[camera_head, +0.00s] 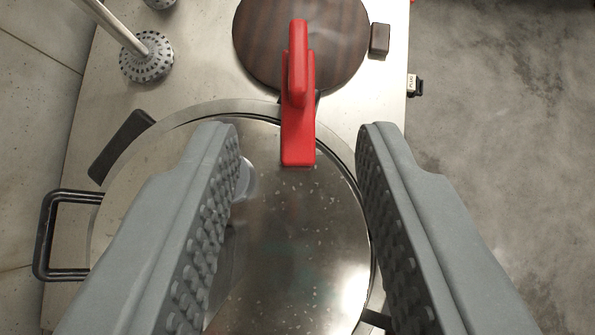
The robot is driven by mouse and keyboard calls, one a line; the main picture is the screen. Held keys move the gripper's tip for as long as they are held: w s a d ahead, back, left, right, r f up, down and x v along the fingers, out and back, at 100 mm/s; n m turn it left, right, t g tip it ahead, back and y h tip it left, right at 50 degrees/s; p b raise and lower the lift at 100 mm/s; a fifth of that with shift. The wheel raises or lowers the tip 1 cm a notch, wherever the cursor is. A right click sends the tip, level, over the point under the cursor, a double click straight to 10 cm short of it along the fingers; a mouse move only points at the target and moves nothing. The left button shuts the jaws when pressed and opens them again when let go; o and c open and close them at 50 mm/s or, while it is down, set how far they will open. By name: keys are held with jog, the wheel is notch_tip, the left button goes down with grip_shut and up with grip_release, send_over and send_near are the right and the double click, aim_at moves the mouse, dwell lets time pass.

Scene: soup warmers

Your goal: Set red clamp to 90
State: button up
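A red clamp (299,130) sits at the far rim of a round steel pot lid (290,230), pointing up the picture in line with the gap between my fingers. Its upper lever lies over the lower red part. My gripper (298,130) is open, with one grey studded finger on each side of the clamp. Neither finger visibly touches the clamp. I cannot tell how high the fingers are above the lid. The left finger hides part of the lid and most of a pale round knob (245,178).
A dark wooden disc (262,45) and a small brown block (380,39) lie beyond the clamp. A black handle (48,235) juts out left. A studded metal foot (146,60) with a rod stands upper left.

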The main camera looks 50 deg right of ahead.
aim_at(298, 106)
jog(key=shift+v, duration=0.95)
jog(key=shift+d+f, duration=0.15)
jog(key=shift+d, duration=0.05)
jog(key=c, duration=0.6)
jog(key=d+f+m+y, duration=0.1)
jog(key=s+d+f+m+g+y, duration=0.1)
jog(key=d+f+m, duration=0.1)
jog(key=s+d+f+m+g, duration=0.1)
jog(key=d+f, duration=0.1)
jog(key=shift+s+f+m+y, duration=0.1)
jog(key=shift+s+m+y, duration=0.05)
jog(key=shift+m+y, duration=0.25)
grip_shut()
jog(key=s+d+f+m+t+y, duration=0.15)
jog(key=s+d+m+y, duration=0.25)
jog(key=d+m+y, duration=0.8)
jog(key=w+a+f+m+h, duration=0.1)
jog(key=w+a+f+h, duration=0.1)
jog(key=w+a+f, duration=0.4)
jog(key=shift+w+a+f+t, duration=0.45)
jog(key=shift+w+a, duration=0.6)
jog(key=shift+a, duration=0.4)
